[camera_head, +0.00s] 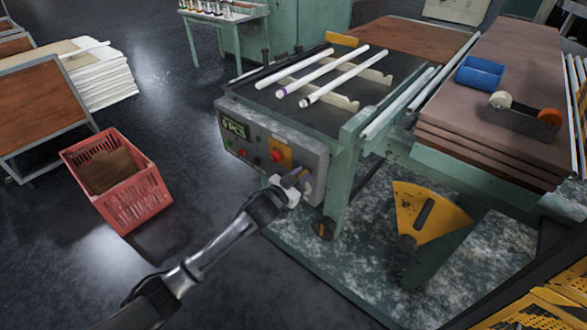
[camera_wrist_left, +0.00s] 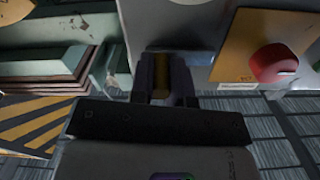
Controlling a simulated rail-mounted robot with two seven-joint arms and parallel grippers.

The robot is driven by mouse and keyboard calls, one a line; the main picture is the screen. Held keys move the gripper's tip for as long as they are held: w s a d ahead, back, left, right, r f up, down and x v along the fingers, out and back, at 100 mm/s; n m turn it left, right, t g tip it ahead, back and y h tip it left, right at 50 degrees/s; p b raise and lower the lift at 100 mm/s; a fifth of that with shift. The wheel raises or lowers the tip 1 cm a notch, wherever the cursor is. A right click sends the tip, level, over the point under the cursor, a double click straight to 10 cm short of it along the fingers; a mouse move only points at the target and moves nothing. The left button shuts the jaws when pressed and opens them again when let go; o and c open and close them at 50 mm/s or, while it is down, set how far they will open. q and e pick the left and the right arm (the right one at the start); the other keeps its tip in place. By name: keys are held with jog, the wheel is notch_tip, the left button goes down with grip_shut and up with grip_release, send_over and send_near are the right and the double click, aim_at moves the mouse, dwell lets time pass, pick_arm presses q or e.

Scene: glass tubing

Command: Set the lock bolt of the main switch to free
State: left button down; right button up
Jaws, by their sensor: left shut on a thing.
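The grey control box (camera_head: 312,152) is on the front of the green work table, with a red switch knob (camera_head: 276,155) on a yellow-orange plate (camera_head: 284,146). The knob and plate also show at the right of the left wrist view (camera_wrist_left: 274,64). My left gripper (camera_head: 297,177) is at the right part of the box face, beside the plate. In the left wrist view its fingers (camera_wrist_left: 161,76) are shut on a brass-coloured piece (camera_wrist_left: 161,66), which looks like the lock bolt. The fingers hide most of it, so its setting cannot be told. My right gripper is not in view.
Glass tubes (camera_head: 318,70) lie on supports on the table top. A red crate (camera_head: 140,203) stands on the floor at left. A yellow fan-shaped part (camera_head: 440,215) is right of the box. The floor before the box is clear except for my left arm.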

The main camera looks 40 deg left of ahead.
pick_arm(q)
jog(key=shift+d, duration=0.55)
jog(key=c, duration=1.1)
grip_release()
jog(key=s+p, duration=0.4)
jog(key=s, duration=1)
jog(key=shift+a, duration=0.15)
